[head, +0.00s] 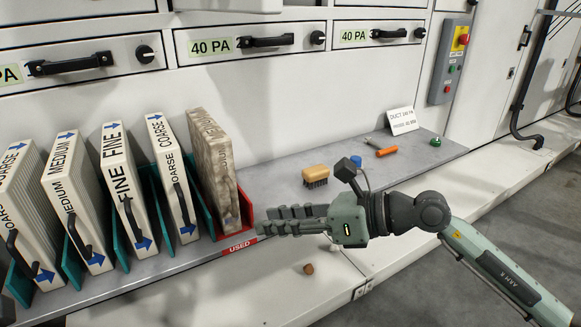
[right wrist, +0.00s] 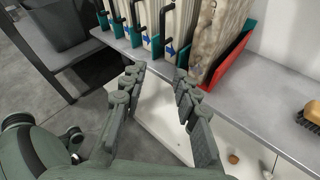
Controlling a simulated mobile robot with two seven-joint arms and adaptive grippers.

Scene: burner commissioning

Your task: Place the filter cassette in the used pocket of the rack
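A dirty, brown-stained filter cassette (head: 212,160) marked MEDIUM stands slightly tilted in the red used pocket (head: 246,213), at the right end of the rack. The label USED (head: 240,246) is on the shelf edge below it. In the right wrist view the cassette (right wrist: 218,40) is beside the red wall (right wrist: 234,58). How fully its bottom is seated is hard to tell. My right gripper (head: 272,220) is just right of the pocket, apart from the cassette. In the right wrist view its fingers (right wrist: 158,73) are spread with nothing between them. My left gripper is not in view.
Several cleaner cassettes (head: 122,185) stand in teal pockets to the left. A brush (head: 316,175), an orange-handled tool (head: 386,152), a blue cap (head: 355,160) and a card (head: 402,121) are on the shelf. A brown cork-like piece (head: 308,269) lies on the lower ledge.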

